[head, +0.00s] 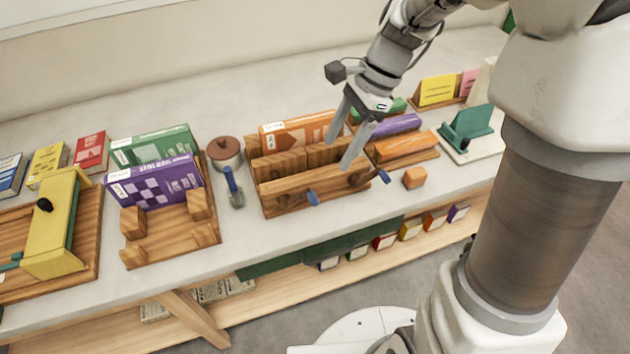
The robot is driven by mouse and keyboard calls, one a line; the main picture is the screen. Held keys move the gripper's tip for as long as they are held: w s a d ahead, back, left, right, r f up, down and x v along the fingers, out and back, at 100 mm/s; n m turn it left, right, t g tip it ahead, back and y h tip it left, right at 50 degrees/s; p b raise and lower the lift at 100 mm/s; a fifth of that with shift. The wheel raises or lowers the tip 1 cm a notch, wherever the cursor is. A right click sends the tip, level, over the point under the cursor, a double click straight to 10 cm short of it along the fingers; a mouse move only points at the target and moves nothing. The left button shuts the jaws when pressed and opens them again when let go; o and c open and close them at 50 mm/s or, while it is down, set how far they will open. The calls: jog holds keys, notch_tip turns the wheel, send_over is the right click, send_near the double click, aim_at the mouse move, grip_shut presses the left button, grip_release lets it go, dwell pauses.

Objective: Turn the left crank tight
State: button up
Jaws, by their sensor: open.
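A wooden press (285,186) with upright boards stands on the table, with an orange book (285,132) behind its boards. The left crank (312,198) is on its front face, with a blue handle. The right crank (384,177) also has a blue handle, beside a round dark knob. My gripper (339,154) is open and empty, its fingers pointing down over the right half of the press, up and right of the left crank. Its fingers cover part of the boards. I cannot tell how tight either crank is.
Purple and green books (155,182) stand in a wooden holder further left. The table's front edge runs close before the press.

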aim_at(314, 196)
jog(key=b+x, duration=0.2)
jog(key=x, duration=1)
jog(key=shift+s+f, duration=0.1)
jog(key=shift+f, duration=0.2)
jog(key=shift+a, duration=0.1)
jog(key=c, duration=0.9)
grip_shut()
jog(key=shift+s, duration=0.1)
